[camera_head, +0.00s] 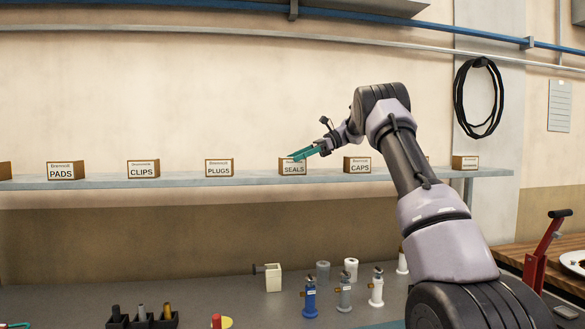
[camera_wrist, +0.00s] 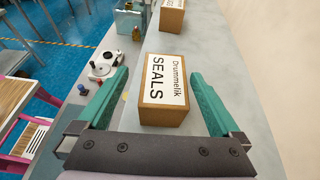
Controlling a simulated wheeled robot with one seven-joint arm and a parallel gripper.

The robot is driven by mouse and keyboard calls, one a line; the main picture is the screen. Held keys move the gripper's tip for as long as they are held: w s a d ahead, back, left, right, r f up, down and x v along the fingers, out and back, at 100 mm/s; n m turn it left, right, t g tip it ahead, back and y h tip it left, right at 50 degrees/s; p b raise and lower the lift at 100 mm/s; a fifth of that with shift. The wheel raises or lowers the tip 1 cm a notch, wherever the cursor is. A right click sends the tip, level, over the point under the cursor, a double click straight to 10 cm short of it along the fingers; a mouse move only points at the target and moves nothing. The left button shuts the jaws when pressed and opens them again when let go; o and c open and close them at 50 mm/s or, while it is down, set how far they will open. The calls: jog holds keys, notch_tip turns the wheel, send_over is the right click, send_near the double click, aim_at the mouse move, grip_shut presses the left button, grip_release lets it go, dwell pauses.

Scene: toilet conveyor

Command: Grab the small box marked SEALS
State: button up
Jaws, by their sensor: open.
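The small box marked SEALS (camera_head: 293,167) stands on the wall shelf, between the PLUGS box (camera_head: 219,168) and the CAPS box (camera_head: 357,165). In the wrist view the SEALS box (camera_wrist: 163,90) is brown with a white label. My gripper (camera_head: 298,155) is at the box in the head view, its teal fingers across the box's upper part. In the wrist view my gripper (camera_wrist: 160,85) is open, with one teal finger on each side of the box. Gaps show between the fingers and the box. The box's underside is hidden.
The shelf (camera_head: 255,178) also bears the PADS box (camera_head: 66,171) and the CLIPS box (camera_head: 143,169). Another box (camera_wrist: 171,16) stands beyond SEALS in the wrist view. Below, several coloured dispensers, one blue (camera_head: 310,298), stand on a dark counter.

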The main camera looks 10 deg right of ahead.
aim_at(280, 163)
jog(key=x, duration=0.5)
jog(key=shift+w, duration=0.25)
jog(key=shift+r, duration=0.1)
jog(key=c, duration=1.5)
